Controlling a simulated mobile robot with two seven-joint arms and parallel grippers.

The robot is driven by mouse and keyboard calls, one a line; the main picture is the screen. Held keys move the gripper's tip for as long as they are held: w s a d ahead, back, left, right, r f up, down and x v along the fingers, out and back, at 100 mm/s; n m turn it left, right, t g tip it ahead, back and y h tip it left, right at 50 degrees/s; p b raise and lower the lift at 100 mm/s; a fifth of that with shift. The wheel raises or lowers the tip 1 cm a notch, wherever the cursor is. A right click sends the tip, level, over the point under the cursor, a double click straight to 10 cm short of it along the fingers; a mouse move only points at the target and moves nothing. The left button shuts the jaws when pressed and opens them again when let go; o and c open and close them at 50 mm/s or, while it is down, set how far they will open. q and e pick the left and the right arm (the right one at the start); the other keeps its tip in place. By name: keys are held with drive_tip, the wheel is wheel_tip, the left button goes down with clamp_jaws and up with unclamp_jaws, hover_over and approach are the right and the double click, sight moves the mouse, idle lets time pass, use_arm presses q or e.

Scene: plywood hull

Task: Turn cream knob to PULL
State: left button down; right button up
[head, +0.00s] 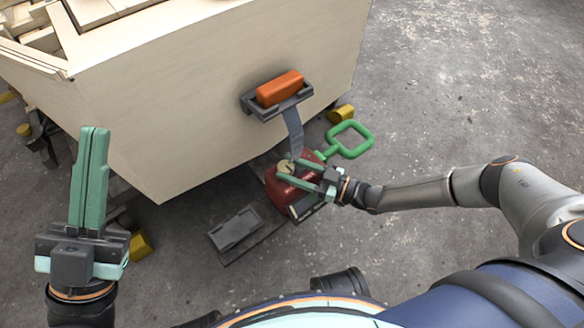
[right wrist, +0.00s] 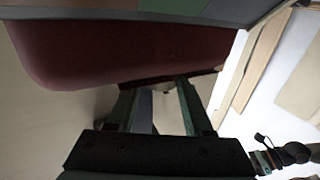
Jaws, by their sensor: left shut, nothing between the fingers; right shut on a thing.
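The cream knob (head: 286,167) sits on the top of a dark red box (head: 283,190) in the head view. My right gripper (head: 291,171) reaches in from the right with its green fingers on either side of the knob, shut on it. In the right wrist view the red box (right wrist: 130,50) fills the upper part; the fingers (right wrist: 160,95) point at it, and the knob is hard to make out between them. No PULL mark can be read. My left gripper (head: 95,132) is shut and empty at the left, fingers pointing up, well away from the box.
A green loop handle (head: 350,138) sticks out behind the red box. An orange block (head: 280,88) sits in a grey holder on the plywood hull (head: 170,110), with a grey strap (head: 293,132) below. A grey plate (head: 235,229) lies left of the box. The right floor is clear.

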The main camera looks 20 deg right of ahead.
clamp_jaws()
use_arm(q)
drive_tip(key=shift+r, duration=0.1)
use_arm(e)
drive_tip(key=m+t+h+p, duration=0.1)
drive_tip(key=p, duration=0.1)
drive_tip(key=m+t+h+p, duration=0.1)
drive_tip(key=h, duration=0.1)
drive_tip(key=shift+s+a+r+m+t+p, duration=0.1)
drive_tip(key=shift+s+m+t+p, duration=0.05)
drive_tip(key=shift+m+t+p, duration=0.2)
drive_tip(key=shift+a+m+t+h+p, duration=0.1)
drive_tip(key=shift+m+t+h+p, duration=0.6)
drive_tip(key=shift+h+p, duration=0.3)
use_arm(q)
wheel_tip(320, 180, up, 7)
drive_tip(key=shift+s+a+n+p, duration=0.15)
drive_tip(key=shift+a+n+p, duration=0.15)
drive_tip(key=shift+a+p, duration=0.15)
use_arm(e)
drive_tip(key=shift+m+t+h, duration=0.45)
drive_tip(key=shift+m+h, duration=0.3)
drive_tip(key=shift+h, duration=0.55)
use_arm(q)
drive_tip(key=shift+r+t, duration=0.15)
drive_tip(key=shift+t, duration=0.15)
use_arm(e)
drive_tip(key=o, duration=1)
unclamp_jaws()
drive_tip(key=shift+a, duration=0.1)
